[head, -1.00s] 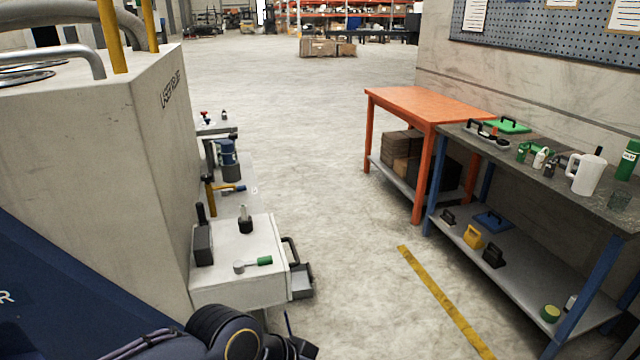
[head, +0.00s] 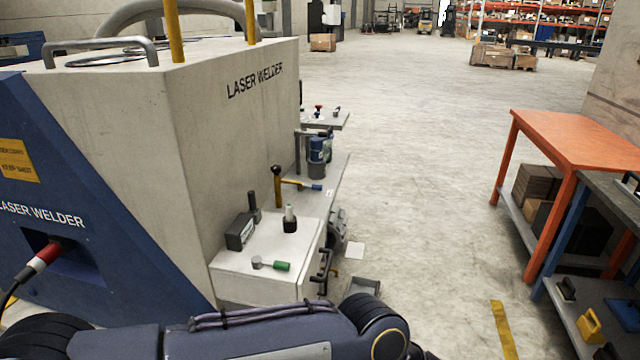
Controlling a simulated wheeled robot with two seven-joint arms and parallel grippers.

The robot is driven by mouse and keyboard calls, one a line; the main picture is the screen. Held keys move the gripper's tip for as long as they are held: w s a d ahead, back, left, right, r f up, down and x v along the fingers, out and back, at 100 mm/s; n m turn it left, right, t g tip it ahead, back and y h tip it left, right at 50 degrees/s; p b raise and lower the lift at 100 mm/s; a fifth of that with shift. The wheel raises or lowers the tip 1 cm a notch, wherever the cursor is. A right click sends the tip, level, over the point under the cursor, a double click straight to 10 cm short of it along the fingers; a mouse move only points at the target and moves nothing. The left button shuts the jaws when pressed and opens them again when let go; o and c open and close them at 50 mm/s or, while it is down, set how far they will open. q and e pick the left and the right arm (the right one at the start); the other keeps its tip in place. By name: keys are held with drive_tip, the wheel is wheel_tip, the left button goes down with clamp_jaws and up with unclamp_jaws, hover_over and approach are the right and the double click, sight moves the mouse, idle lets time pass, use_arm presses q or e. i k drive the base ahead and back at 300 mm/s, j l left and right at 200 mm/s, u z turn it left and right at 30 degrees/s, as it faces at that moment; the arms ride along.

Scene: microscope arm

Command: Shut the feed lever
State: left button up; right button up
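The laser welder (head: 135,110), a big pale and blue machine, fills the left of the head view. A lever with a green grip (head: 281,266) and grey hub lies nearly flat on the white box (head: 305,240) at its side. Farther back is a lever with a yellow arm and blue grip (head: 311,187), beside a dark-knobbed yellow post (head: 277,190). I cannot tell which of them is the feed lever. My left arm crosses the bottom edge, in front of the white box and apart from both levers. Neither gripper's fingers show.
A black-and-grey block (head: 240,231) and a black-based knob (head: 290,222) stand on the white box. A small shelf (head: 335,119) and a blue canister (head: 317,149) are behind. An orange table (head: 580,137) stands right.

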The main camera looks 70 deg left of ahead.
sight(315, 187)
drive_tip(key=i+j+u, duration=0.15)
drive_tip(key=i+u, duration=0.75)
drive_tip(key=i+l+u, duration=0.2)
drive_tip(key=i+u, duration=0.25)
drive_tip(key=i+j+u, duration=0.1)
drive_tip(key=u, duration=0.3)
drive_tip(key=i+u, duration=0.6)
drive_tip(key=u, duration=0.25)
drive_tip(key=i+l+u, duration=0.15)
drive_tip(key=u, duration=0.3)
drive_tip(key=i+l+u, duration=0.2)
drive_tip(key=u, duration=0.2)
drive_tip(key=i+l+u, duration=0.25)
drive_tip(key=u, duration=0.15)
drive_tip(key=i+l+u, duration=0.15)
drive_tip(key=u, duration=0.25)
drive_tip(key=i+l+u, duration=0.3)
drive_tip(key=u, duration=0.15)
drive_tip(key=i, duration=0.05)
